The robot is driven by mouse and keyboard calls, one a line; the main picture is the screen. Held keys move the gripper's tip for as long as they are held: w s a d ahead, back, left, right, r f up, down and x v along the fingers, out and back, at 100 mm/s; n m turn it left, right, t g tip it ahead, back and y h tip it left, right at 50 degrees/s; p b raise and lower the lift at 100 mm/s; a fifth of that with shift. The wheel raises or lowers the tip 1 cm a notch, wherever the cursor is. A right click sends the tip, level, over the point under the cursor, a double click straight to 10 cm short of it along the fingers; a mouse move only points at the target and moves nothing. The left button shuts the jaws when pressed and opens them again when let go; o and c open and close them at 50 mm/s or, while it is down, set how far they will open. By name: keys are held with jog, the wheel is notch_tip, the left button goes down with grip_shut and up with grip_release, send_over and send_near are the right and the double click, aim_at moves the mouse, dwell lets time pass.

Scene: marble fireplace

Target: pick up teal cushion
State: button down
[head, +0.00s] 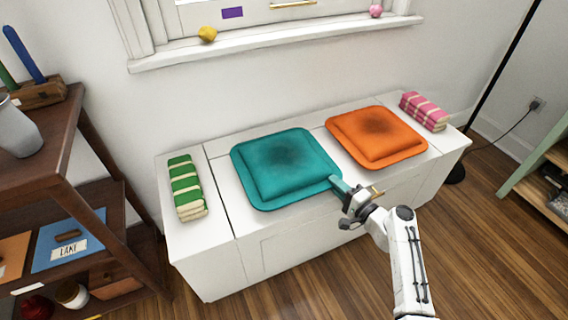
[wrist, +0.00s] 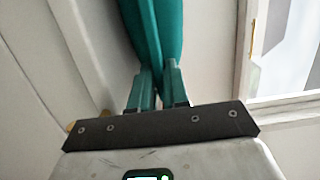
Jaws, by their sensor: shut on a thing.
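The teal cushion (head: 284,165) lies flat on the white bench, left of its middle. My gripper (head: 340,187) reaches in from the lower right and is shut on the cushion's right front edge. In the wrist view, the two teal-coloured fingers (wrist: 158,88) close on the teal cushion (wrist: 152,40), which runs up from between them. In the wrist view the rest of the cushion is out of frame.
A brown shelf unit (head: 85,165) stands left. Wood floor lies in front.

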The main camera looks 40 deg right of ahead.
jog(key=shift+r, duration=0.45)
notch_tip(320, 180, up, 2)
jog(key=shift+r+p, duration=0.2)
jog(key=shift+p, duration=0.6)
jog(key=s+a+r+p, duration=0.2)
jog(key=s+r+p, duration=0.7)
jog(key=s+r, duration=0.4)
notch_tip(320, 180, up, 3)
jog(key=shift+s+a+f+p, duration=0.1)
jog(key=shift+s+a+p, duration=0.15)
jog(key=shift+s+p, duration=0.1)
